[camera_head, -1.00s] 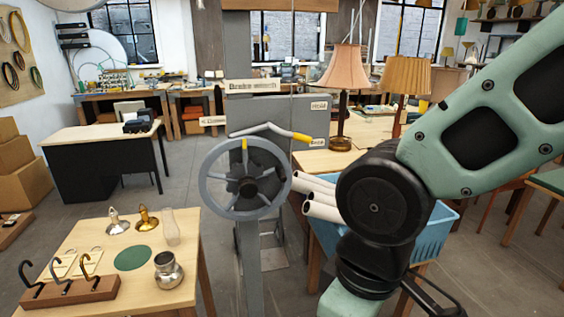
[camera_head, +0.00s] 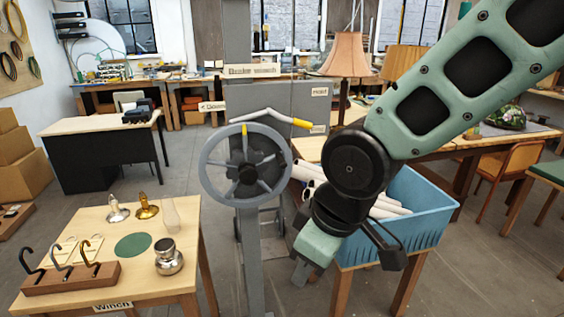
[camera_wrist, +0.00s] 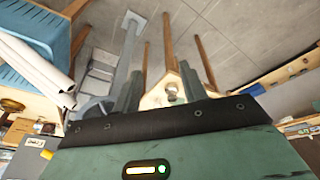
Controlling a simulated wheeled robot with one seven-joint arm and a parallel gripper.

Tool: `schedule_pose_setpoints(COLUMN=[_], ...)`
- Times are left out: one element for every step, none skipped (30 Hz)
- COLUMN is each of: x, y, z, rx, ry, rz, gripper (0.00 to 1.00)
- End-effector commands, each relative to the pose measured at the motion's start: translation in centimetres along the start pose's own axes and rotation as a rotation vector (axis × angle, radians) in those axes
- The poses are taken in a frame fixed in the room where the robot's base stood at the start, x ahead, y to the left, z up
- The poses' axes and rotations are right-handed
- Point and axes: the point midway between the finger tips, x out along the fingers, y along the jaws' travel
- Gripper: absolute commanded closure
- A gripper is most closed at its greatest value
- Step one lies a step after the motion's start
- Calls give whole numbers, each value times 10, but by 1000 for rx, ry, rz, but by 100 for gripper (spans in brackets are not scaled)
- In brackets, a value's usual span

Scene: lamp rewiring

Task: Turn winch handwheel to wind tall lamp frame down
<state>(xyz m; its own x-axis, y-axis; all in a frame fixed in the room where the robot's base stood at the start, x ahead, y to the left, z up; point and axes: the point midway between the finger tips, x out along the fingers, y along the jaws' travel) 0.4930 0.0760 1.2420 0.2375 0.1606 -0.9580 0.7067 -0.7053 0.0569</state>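The winch handwheel (camera_head: 247,200) is a grey spoked wheel with a dark hub, upright on a grey post (camera_head: 250,255) in the head view. A yellow mark sits at the top of its rim. A grey lever (camera_head: 265,116) with a yellow end stands above it. My gripper (camera_head: 300,274) is lower right of the wheel, apart from it. In the wrist view my gripper (camera_wrist: 160,90) has its two fingers spread with nothing held; the wheel (camera_wrist: 92,108) shows partly beside the left finger. I cannot identify the tall lamp frame.
A blue crate (camera_head: 420,233) with white tubes stands close right of my gripper. A wooden table (camera_head: 190,240) with hooks and lamp parts is left of the post. A lamp with a pink shade (camera_head: 346,55) stands behind. Floor shows between table and crate.

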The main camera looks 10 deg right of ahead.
Motion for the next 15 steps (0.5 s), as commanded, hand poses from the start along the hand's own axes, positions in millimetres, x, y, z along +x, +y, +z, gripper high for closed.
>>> schedule_pose_setpoints(x=[22,30,40,46,52,58,63,67,72,75,79,83,86,88,92], y=[29,48,73,92,111,136,154,173,196,213,229,250,265,279,296], z=[-22,-36,-55,-68,-80,-94,-103,-112,-121,-126,-130,-134,-136,-136,-135], rx=[-41,-77,-130,-173,-214,-273,-318,-364,-428,-477,-527,-596,-649,-702,-772], ry=[78,133,203,254,304,365,410,452,505,544,580,625,658,689,729], rz=[40,71,115,151,188,239,279,320,374,417,458,514,555,596,650], gripper=[57,57,57,57,57,57,57,57,57,57,57,57,57,57,57])
